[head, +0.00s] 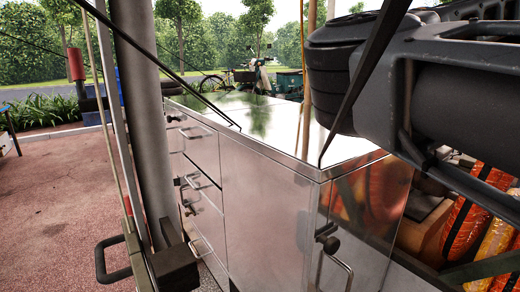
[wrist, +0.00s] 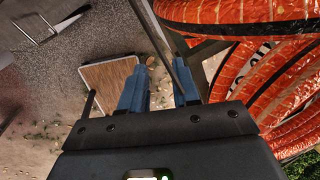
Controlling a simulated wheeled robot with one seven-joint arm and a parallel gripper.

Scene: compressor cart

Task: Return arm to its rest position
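My gripper (wrist: 159,72) shows in the wrist view with two blue fingers. The fingers are apart, and nothing is held between them. A thin metal bar shows beyond the gap, with ground and a small tan object behind it. In the head view my dark arm fills the upper right, close to the camera and in front of the right end of the metal cart. The gripper itself cannot be made out in the head view.
The shiny metal cart (head: 265,135) with drawers and handles fills the middle. Orange wrapped coils (head: 468,215) lie at the right, also close to the gripper in the wrist view (wrist: 240,12). A wood-topped board (wrist: 108,78) is below. Open pavement (head: 60,200) lies left, past a grey post (head: 142,120).

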